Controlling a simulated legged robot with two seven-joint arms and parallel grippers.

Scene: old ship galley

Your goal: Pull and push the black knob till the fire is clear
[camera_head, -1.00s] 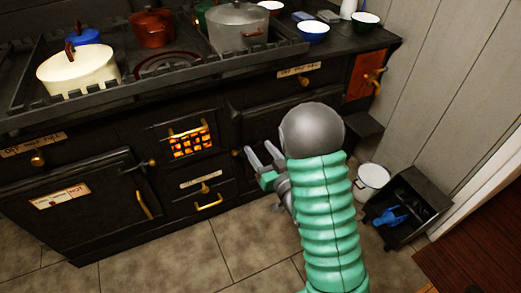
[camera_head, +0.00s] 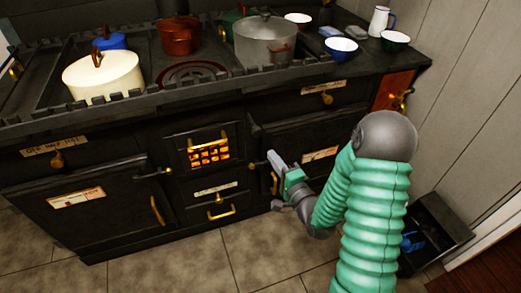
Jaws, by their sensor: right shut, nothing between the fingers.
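The fire (camera_head: 208,154) glows orange behind a barred grate in the middle of the black stove (camera_head: 110,115). A small dark piece (camera_head: 254,127) sticks out just right of the grate; I cannot tell for sure whether it is the black knob. My right gripper (camera_head: 274,161) is shut and empty, its fingertips pointing at the stove front, right of and slightly below the grate. It hides part of the right oven door's left edge; whether it touches the stove is unclear. My left gripper is not in view.
A cream pot (camera_head: 104,80), a red pot (camera_head: 180,38) and a grey pot (camera_head: 264,42) stand on the stovetop. A black scuttle (camera_head: 440,225) stands on the floor at right. The tiled floor in front is clear.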

